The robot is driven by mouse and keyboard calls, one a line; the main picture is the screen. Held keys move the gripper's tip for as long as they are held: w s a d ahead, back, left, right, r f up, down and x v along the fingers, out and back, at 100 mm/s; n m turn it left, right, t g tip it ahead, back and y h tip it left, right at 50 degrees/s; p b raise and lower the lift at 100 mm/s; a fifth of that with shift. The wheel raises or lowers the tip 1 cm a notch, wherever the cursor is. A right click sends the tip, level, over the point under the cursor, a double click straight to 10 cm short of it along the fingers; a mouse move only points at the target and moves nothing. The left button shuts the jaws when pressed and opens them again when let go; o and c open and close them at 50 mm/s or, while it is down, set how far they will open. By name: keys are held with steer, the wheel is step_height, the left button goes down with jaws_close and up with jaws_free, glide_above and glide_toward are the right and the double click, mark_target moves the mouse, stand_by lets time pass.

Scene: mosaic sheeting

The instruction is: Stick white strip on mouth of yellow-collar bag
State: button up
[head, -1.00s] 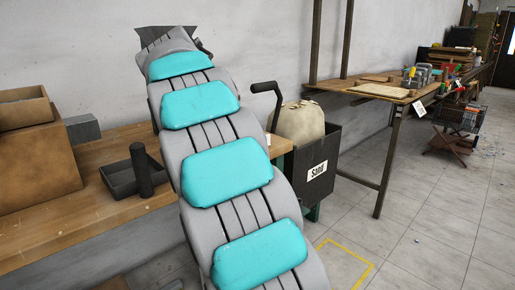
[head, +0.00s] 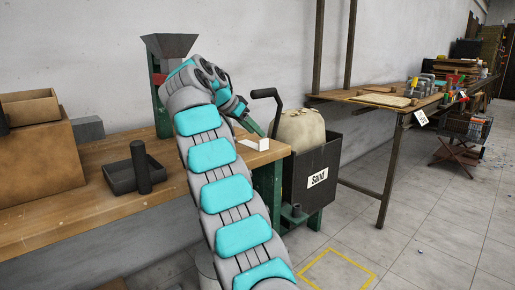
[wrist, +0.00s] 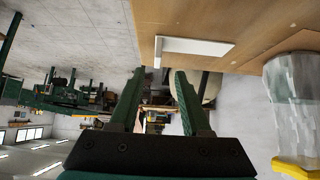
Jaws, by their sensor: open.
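A white, angular folded strip (head: 257,144) lies near the right end of the wooden bench. It also shows in the wrist view (wrist: 198,47), beyond my fingertips. My gripper (wrist: 159,72) is open, with nothing between its two dark green fingers. In the head view my gripper (head: 254,127) points down toward the bench's right end, just above and beside the strip. A clear bag with a yellow collar (wrist: 297,166) stands at the right edge of the wrist view, partly cut off. I cannot make out this bag in the head view, where my arm covers part of the bench.
The bench (head: 100,207) bears cardboard boxes (head: 38,150), a dark tray (head: 121,178) and a hopper (head: 167,48) behind my arm. A dark bin labelled Sand (head: 315,170) stands right of the bench. The floor to the right is mostly clear.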

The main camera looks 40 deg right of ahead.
mark_target(264, 141)
steer(key=shift+b+x, duration=0.5)
steer(key=shift+x, duration=2.65)
steer(key=shift+s+a+f, duration=0.2)
jaws_close()
